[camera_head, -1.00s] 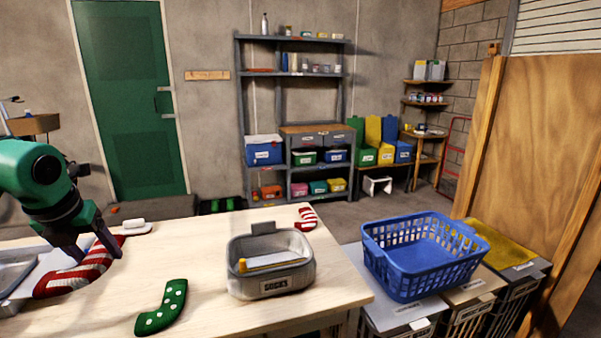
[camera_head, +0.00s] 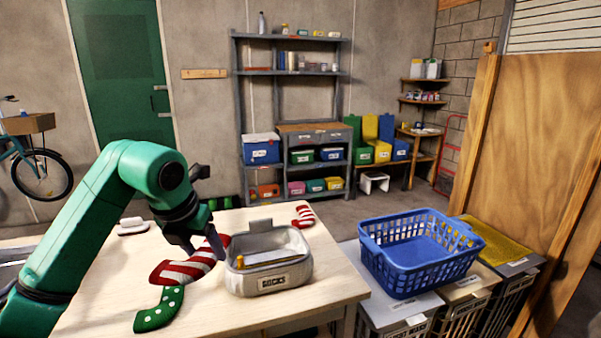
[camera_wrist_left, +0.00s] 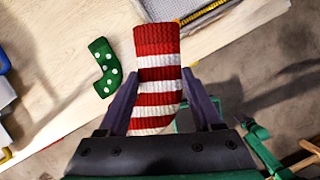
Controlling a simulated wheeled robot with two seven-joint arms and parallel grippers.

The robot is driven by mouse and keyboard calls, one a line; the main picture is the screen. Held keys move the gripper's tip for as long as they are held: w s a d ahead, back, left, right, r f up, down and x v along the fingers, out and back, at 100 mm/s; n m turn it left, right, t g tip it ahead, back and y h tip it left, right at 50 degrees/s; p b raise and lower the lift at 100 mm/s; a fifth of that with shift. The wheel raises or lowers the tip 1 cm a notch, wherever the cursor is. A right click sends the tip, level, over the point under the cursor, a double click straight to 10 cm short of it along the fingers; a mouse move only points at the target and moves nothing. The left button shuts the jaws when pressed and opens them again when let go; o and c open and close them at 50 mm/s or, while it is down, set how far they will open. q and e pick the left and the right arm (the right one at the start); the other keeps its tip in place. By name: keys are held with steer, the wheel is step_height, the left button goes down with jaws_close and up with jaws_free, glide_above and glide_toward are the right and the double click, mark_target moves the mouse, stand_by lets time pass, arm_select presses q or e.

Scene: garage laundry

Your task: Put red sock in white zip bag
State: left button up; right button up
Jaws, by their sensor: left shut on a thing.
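My left gripper (camera_head: 203,244) is shut on a red-and-white striped sock (camera_head: 180,272) and holds it over the table, just left of the bag. In the left wrist view the sock (camera_wrist_left: 157,68) lies between the two fingers, its red cuff pointing away from the gripper. The pale grey-white bag (camera_head: 270,283) labelled SOCKS stands open on the table, with a yellow strip at its opening. Its edge shows at the top of the left wrist view (camera_wrist_left: 207,14). My right gripper is not in view.
A green dotted sock (camera_head: 158,312) lies at the table's front, near the held sock. Another red-and-white striped sock (camera_head: 303,216) lies behind the bag. A small white object (camera_head: 132,226) lies at the back left. A blue basket (camera_head: 420,270) stands right of the table.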

arm_select(q)
steer(key=s+d+f+m+g+h, duration=0.1)
steer(key=s+d+f+m+g, duration=0.55)
steer(key=m, duration=0.65)
steer(key=s+d+f+m+g+h, duration=0.1)
steer(key=s+d+f+m+h, duration=0.3)
steer(key=f+m, duration=0.7)
steer(key=s+f+m+g+y, duration=0.1)
steer(key=s+f+m+y, duration=0.6)
steer(key=m, duration=0.6)
steer(key=w+a+n+h, duration=0.1)
steer(key=a+n, duration=0.1)
steer(key=a, duration=0.6)
steer(key=shift+w+a+f+p, duration=0.15)
steer(key=shift+w+a+p, duration=0.05)
steer(key=shift+a+p, duration=0.1)
steer(key=shift+w, duration=0.1)
